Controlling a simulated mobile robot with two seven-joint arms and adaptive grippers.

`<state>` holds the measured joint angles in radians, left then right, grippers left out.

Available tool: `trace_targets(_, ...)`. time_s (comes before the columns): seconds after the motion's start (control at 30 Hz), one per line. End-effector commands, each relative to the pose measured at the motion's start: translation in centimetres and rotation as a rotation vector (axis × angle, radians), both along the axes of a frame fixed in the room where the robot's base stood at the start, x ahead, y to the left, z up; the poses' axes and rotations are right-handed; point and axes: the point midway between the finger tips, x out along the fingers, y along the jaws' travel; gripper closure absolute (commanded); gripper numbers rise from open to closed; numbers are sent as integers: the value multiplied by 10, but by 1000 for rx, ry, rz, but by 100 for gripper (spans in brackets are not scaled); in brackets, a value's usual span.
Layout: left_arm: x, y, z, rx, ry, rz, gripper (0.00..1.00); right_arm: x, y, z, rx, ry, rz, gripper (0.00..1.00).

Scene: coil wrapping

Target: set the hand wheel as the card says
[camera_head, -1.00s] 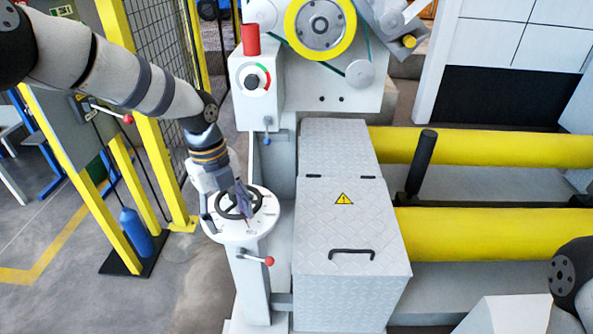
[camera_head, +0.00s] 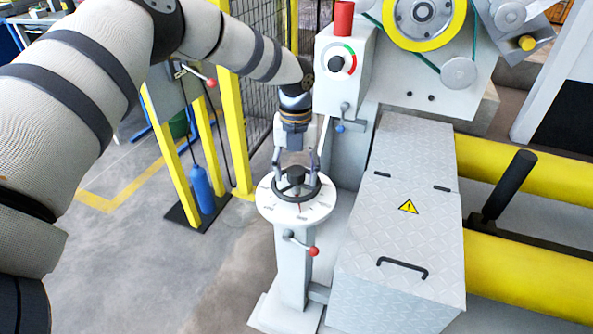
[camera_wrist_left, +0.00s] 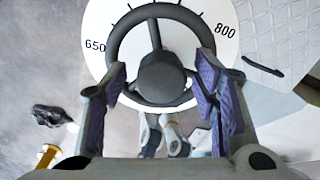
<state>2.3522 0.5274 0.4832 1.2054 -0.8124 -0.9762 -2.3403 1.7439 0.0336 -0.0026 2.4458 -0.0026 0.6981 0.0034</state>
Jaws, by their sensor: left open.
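The black hand wheel (camera_head: 297,199) lies flat on a round white dial plate (camera_head: 268,207) on a grey post. In the left wrist view, the wheel's dark hub (camera_wrist_left: 160,78) is in the middle, with a dark spoke towards the top. The dial (camera_wrist_left: 95,25) reads 650 at the left and 800 at the right. My left gripper (camera_head: 297,163) is pointing down over the wheel, open, with one finger on each side of the hub. In the wrist view its purple pads stand apart from the hub. No card is readable here. My right gripper is out of view.
A red-knobbed lever (camera_head: 313,251) sticks out below the dial. A grey tread-plate box (camera_head: 400,240) stands close at the right. A panel with a selector knob (camera_head: 336,64) is behind. Yellow guard posts (camera_head: 235,130) and a blue bottle (camera_head: 201,187) stand at the left.

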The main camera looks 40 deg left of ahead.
Motion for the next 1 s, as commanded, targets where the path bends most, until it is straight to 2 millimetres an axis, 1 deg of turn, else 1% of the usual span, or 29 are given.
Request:
trace_targets(0.17, 0, 0, 0, 0, -1, 0, 46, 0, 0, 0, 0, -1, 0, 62)
trace_targets(0.2, 0, 0, 0, 0, -1, 0, 50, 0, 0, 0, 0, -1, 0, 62)
trace_targets(0.27, 0, 0, 0, -1, -1, 0, 64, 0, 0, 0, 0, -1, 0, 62)
trace_targets(0.3, 0, 0, 0, -1, -1, 0, 73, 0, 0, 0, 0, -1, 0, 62)
trace_targets(0.4, 0, 0, 0, -1, -1, 0, 94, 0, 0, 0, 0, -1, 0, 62)
trace_targets(0.63, 0, 0, 1, -1, -1, 10, 94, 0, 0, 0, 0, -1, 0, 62)
trace_targets(0.77, 0, -1, 1, -1, -1, 47, 94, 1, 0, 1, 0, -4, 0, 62)
trace_targets(1.0, 0, -1, 1, -1, 1, 204, 94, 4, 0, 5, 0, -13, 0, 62)
